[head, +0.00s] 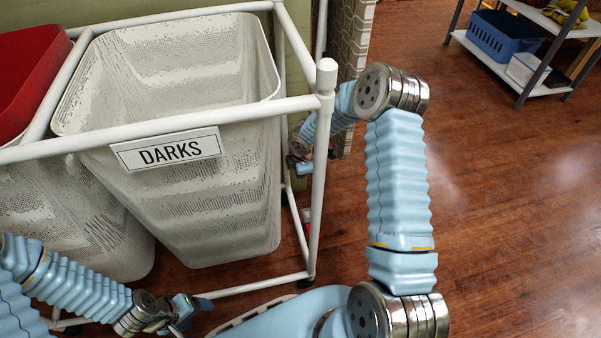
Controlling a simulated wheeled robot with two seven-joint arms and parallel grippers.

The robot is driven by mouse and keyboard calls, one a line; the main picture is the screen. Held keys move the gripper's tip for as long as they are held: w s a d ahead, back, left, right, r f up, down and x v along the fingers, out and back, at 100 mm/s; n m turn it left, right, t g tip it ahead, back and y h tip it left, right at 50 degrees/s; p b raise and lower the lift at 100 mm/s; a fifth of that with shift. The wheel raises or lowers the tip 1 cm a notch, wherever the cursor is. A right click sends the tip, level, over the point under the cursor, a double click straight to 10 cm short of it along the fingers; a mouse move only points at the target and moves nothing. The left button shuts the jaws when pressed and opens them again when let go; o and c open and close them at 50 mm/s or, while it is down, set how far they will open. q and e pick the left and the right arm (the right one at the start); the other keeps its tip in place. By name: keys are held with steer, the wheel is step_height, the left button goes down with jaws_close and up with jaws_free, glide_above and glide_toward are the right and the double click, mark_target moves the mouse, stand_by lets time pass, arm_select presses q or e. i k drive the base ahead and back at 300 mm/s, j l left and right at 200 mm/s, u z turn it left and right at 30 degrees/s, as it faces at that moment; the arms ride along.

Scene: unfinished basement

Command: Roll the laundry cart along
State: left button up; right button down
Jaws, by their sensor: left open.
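The laundry cart (318,190) fills the left side of the head view, with a white tube frame. Its near bin (225,215) is white, perforated and empty, and a label reading "DARKS" (168,149) hangs on the front rail. A second white bin (70,215) stands to its left. My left gripper (187,311) is low in front of the cart, by the left end of the visible bottom rail, open with nothing seen in it. My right gripper (298,166) is beyond the cart's right corner post, partly hidden by it; its jaws are unclear.
A red item (28,75) shows at the cart's far left. A shelf unit (531,90) with a blue basket (503,37) stands at the upper right. A patterned panel (352,45) is behind the cart. The wooden floor (510,220) on the right is clear.

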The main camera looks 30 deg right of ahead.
mark_target(168, 128)
steer(key=k, duration=1)
